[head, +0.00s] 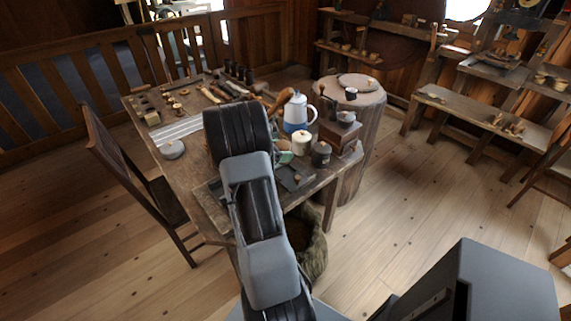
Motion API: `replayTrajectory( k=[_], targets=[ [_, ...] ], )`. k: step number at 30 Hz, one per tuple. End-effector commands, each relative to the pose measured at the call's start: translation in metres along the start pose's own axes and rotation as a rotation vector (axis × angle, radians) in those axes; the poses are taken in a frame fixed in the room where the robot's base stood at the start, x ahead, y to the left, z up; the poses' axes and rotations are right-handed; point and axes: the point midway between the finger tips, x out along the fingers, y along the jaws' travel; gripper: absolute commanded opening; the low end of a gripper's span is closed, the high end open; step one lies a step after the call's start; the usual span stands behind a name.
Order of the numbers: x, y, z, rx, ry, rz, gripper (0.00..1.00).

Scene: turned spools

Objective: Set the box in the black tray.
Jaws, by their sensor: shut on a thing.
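My arm reaches up the middle of the head view and hides the centre of the wooden work table. My gripper is hidden behind the arm, so neither its fingers nor anything held in them shows. I cannot make out the box as a separate object. A dark, low-rimmed shape that may be the black tray (213,196) lies at the near edge of the table, left of the arm and partly covered by it. A dark flat piece (297,179) lies right of the arm; I cannot tell whether it belongs to the same tray.
Right of the arm stand a white and blue pot (296,114), a cream jar (301,144), a dark lidded pot (321,155) and a coffee mill (345,122). Tools crowd the back. A chair (130,175) stands left.

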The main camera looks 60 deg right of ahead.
Motion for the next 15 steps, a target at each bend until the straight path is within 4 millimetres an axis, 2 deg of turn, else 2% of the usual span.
replayTrajectory(
  k=[2, 3, 9, 15],
  targets=[
    [0.015, -0.001, 0.007, 0.001, 0.0, -0.003, 0.36],
    [0.018, -0.001, 0.001, -0.004, 0.001, -0.002, 0.36],
    [0.025, 0.0, -0.022, -0.003, 0.0, 0.001, 0.36],
    [0.028, 0.0, -0.029, -0.002, 0.0, 0.001, 0.36]
  ],
)
